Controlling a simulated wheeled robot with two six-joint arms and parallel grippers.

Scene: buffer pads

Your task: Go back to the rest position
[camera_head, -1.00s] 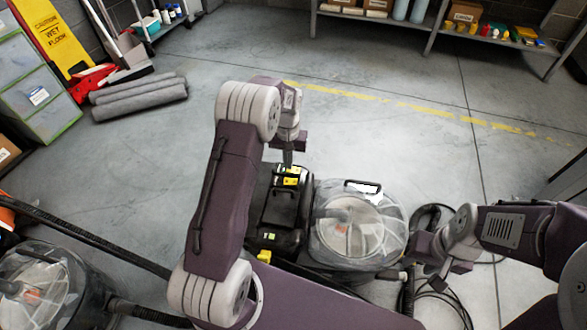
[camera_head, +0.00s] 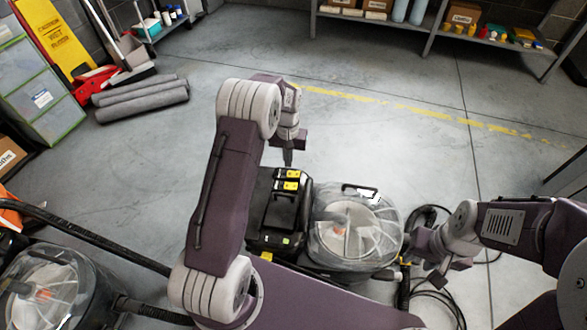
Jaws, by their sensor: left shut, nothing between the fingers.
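My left gripper (camera_head: 287,157) points down in the middle of the view, its fingers shut and empty. It appears just above and behind the black machine (camera_head: 278,200) with yellow tabs; I cannot tell the exact gap. My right gripper (camera_head: 437,274) is at the right, beside the clear-domed machine (camera_head: 352,236) and over a black hose. Its fingers are small and partly lost against the hose, so their opening is unclear.
A second clear-domed machine (camera_head: 45,285) with a black hose stands at the lower left. Rolled grey mats (camera_head: 145,98), a yellow wet floor sign (camera_head: 48,35) and clear drawers (camera_head: 38,90) are at the left. Shelves (camera_head: 480,40) line the back. The middle floor is clear.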

